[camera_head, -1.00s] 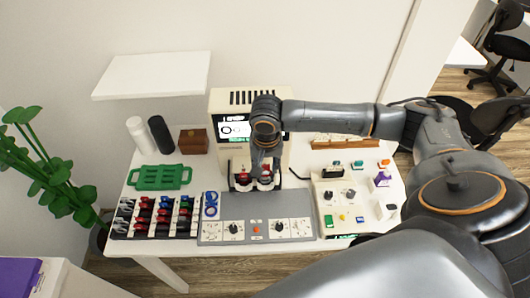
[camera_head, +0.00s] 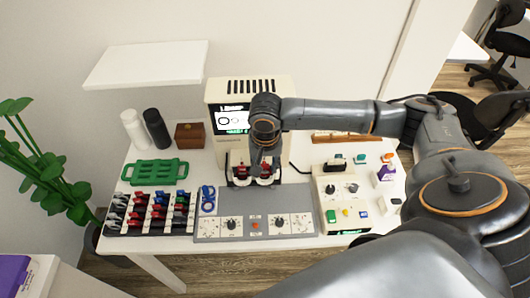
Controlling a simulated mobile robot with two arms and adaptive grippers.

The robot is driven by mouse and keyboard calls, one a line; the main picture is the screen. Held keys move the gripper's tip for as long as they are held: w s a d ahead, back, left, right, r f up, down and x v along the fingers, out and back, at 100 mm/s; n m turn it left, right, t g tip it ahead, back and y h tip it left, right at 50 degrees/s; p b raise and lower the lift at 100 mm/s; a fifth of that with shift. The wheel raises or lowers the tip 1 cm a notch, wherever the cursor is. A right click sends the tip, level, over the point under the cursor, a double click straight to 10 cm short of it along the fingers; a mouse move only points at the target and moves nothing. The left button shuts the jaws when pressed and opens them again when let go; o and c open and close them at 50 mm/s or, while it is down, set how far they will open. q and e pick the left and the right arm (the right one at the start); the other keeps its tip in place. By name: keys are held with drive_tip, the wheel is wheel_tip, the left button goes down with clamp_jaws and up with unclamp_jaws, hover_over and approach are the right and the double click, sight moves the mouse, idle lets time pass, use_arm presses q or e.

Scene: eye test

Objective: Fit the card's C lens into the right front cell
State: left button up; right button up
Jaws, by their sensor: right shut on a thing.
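My right gripper (camera_head: 264,168) reaches down in front of the cream machine (camera_head: 281,91). It is shut on a small red-topped piece (camera_head: 266,174), apparently a lens, at the right of two front positions. The fingers partly cover this piece, so I cannot tell whether it is seated in its cell. A similar red-topped piece (camera_head: 241,173) stands just left of it. The lens rack (camera_head: 118,232) at the table's left holds several red, blue, green and dark pieces. No separate card is readable. My left gripper is not in view.
A grey panel with knobs (camera_head: 255,201) lies in front of the machine. A cream control box (camera_head: 345,226) is at right. A green tray (camera_head: 155,172), two cylinders and a brown box (camera_head: 190,136) stand at left. A white shelf (camera_head: 147,62) hangs above.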

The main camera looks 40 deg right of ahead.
drive_tip(key=shift+f, duration=0.35)
drive_tip(key=shift+f, duration=1.2)
drive_tip(key=o, duration=0.8)
